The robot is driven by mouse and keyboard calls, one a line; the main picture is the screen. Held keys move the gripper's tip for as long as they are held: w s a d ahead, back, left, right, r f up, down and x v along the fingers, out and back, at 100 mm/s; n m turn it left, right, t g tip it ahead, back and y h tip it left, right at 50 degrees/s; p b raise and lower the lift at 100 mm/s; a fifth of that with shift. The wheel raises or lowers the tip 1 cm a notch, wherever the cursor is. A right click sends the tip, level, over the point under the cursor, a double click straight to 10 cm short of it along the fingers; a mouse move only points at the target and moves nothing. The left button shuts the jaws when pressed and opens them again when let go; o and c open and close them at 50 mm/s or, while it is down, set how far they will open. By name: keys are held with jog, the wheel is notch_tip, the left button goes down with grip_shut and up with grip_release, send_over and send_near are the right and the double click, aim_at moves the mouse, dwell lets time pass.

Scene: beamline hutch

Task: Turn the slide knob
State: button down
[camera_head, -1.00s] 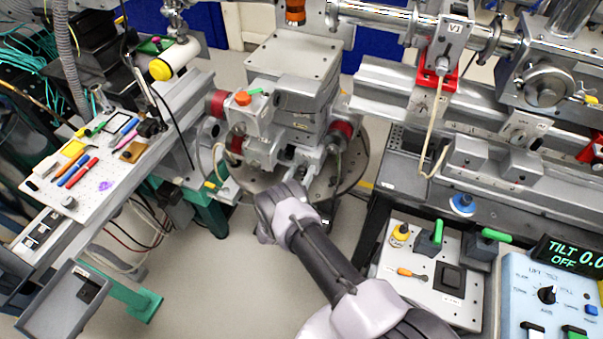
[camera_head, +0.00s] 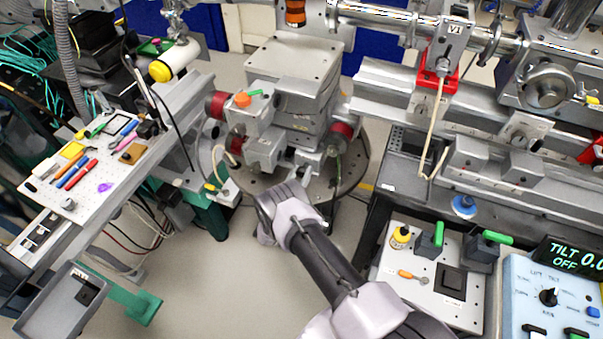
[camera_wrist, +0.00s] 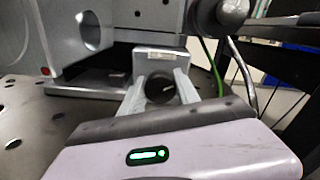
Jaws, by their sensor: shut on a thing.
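The slide knob (camera_wrist: 160,88) is a dark round knob low on the front of the grey stage. In the wrist view it sits between the two fingers of my gripper (camera_wrist: 161,92), which is shut on it. In the head view my gripper (camera_head: 298,172) reaches to the foot of the stage stack (camera_head: 290,90), above the round perforated base plate (camera_head: 350,172). The knob is hidden there behind my gripper and wrist.
Cables hang beside the stage. A tool board (camera_head: 105,185) is at left, and a switch panel (camera_head: 430,290) at right. Open floor lies in front.

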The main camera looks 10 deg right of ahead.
jog(key=m+b, duration=0.1)
jog(key=m, duration=0.4)
jog(key=shift+f+b, duration=0.15)
jog(key=shift+b, duration=0.2)
jog(key=m+b, duration=0.1)
jog(key=m, duration=0.3)
jog(key=shift+d+m, duration=0.1)
jog(key=shift+m, duration=0.6)
jog(key=c, duration=0.9)
grip_release()
jog(key=shift+s, duration=0.15)
jog(key=p+v, duration=0.4)
jog(key=v, duration=1.3)
jog(key=shift+s, duration=0.1)
